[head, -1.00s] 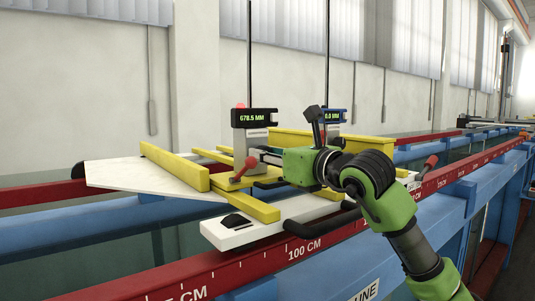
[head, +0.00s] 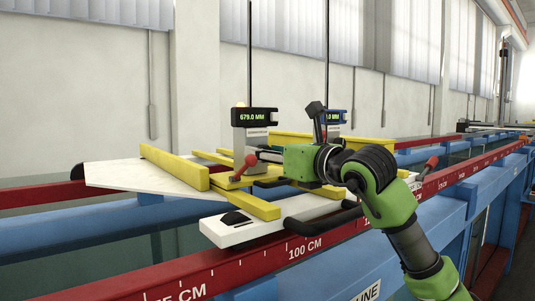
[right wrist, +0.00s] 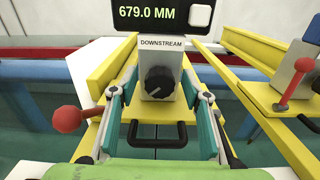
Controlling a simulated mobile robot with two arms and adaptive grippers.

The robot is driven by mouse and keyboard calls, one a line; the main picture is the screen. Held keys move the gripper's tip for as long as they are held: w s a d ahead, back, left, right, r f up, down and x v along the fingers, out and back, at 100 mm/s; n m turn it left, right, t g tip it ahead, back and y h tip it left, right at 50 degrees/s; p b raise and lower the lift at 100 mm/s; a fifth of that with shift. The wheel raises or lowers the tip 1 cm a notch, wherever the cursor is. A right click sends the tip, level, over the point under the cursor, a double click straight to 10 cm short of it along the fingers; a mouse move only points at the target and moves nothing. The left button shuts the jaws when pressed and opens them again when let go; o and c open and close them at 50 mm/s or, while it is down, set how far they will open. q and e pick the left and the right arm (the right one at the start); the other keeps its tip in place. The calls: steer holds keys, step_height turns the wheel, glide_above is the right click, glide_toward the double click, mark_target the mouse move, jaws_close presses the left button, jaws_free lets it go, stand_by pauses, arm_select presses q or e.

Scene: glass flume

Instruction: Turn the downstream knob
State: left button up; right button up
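The downstream knob (right wrist: 158,82) is black with a white pointer mark, on a grey post labelled DOWNSTREAM, under a display (right wrist: 160,14) reading 679.0 MM. The same display (head: 255,117) shows in the head view, where my gripper hides the knob. My right gripper (right wrist: 156,84) is open, with one finger on each side of the knob. Gaps show between the fingers and the knob in the right wrist view. In the head view my right gripper (head: 268,158) reaches in from the right toward the post. My left gripper is not in view.
A black handle (right wrist: 157,134) lies below the knob. A red ball lever (right wrist: 68,119) is close left of my gripper. Yellow rails (head: 175,166) and red flume rails (head: 290,250) surround the carriage.

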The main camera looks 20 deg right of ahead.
steer(key=v, duration=1.2)
stand_by(0.5)
